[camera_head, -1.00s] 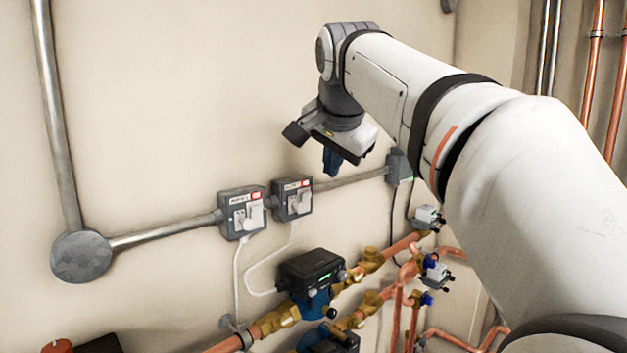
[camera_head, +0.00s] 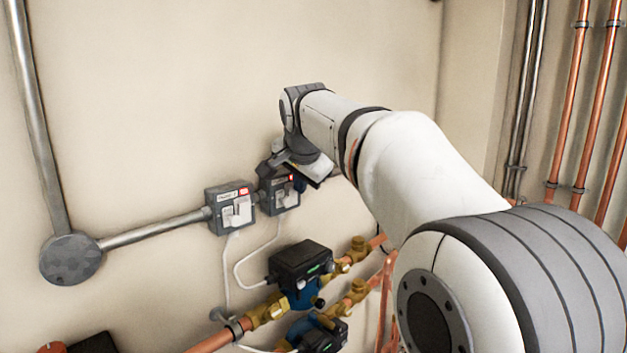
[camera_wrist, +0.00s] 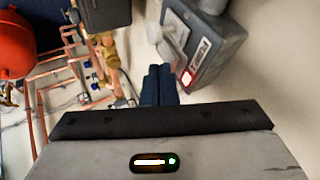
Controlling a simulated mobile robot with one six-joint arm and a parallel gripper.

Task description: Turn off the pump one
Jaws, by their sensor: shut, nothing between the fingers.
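Two grey switch boxes sit side by side on the wall conduit in the head view. The left box (camera_head: 231,209) has a white switch lever and a red mark; the right box (camera_head: 279,194) is partly covered by my gripper. Their labels are too small to read. My gripper (camera_head: 300,184) is at the right side of the right box, its blue fingers partly hidden by the wrist. In the wrist view, the fingers (camera_wrist: 159,84) are shut and empty, beside a grey switch box (camera_wrist: 207,50) with a white lever (camera_wrist: 169,42) and a red-lit part. Contact cannot be told.
Below the boxes, a black-and-blue pump (camera_head: 301,264) sits on copper pipe with brass fittings, and a second pump (camera_head: 318,334) is lower. A round conduit junction (camera_head: 70,259) is at left. Vertical copper pipes (camera_head: 565,100) run at right. The wall above is clear.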

